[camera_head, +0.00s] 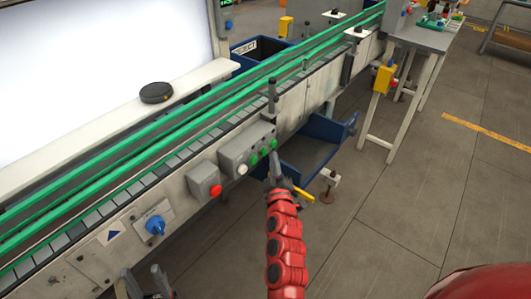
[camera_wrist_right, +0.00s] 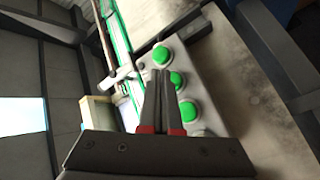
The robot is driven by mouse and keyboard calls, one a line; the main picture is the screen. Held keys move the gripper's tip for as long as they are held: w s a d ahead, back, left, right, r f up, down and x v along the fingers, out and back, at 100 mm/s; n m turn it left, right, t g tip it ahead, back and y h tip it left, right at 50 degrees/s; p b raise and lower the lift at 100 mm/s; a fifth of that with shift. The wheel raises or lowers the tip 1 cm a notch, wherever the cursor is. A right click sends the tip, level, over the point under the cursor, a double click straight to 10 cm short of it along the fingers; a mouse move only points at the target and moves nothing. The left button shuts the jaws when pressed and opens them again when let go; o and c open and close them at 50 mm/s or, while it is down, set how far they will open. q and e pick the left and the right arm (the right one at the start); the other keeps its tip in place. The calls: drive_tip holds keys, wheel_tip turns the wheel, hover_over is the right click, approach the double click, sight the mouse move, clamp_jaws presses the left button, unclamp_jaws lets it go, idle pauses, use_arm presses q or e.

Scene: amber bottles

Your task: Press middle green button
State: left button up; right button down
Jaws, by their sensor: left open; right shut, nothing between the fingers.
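A grey button box (camera_head: 236,155) on the conveyor's side carries three green buttons in a row and a white one. The middle green button (camera_head: 264,151) also shows in the right wrist view (camera_wrist_right: 177,79), beside my fingertips. My right gripper (camera_head: 275,157) is shut and empty, its tips close in front of the green buttons. In the right wrist view its fingers (camera_wrist_right: 159,78) partly overlap the box; I cannot tell whether they touch the button. My left gripper (camera_head: 146,277) is open and empty, low at the bottom left, away from the box.
A red button box (camera_head: 204,183) and a blue knob (camera_head: 155,225) sit left along the conveyor side. A blue bin (camera_head: 310,150) stands under the conveyor, right of the button box. Green rails (camera_head: 150,150) run above. Open floor (camera_head: 400,210) lies to the right.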

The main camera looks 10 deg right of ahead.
drive_tip(key=shift+a, duration=0.1)
idle(0.6)
drive_tip(key=shift+w+a+p, duration=0.2)
drive_tip(key=shift+w+p, duration=0.1)
drive_tip(key=shift+p, duration=0.1)
drive_tip(key=shift+w+a+p, duration=0.3)
drive_tip(key=shift+w, duration=0.1)
idle(0.6)
drive_tip(key=shift+s, duration=0.1)
drive_tip(key=shift+s+d, duration=0.55)
drive_tip(key=shift+s, duration=0.05)
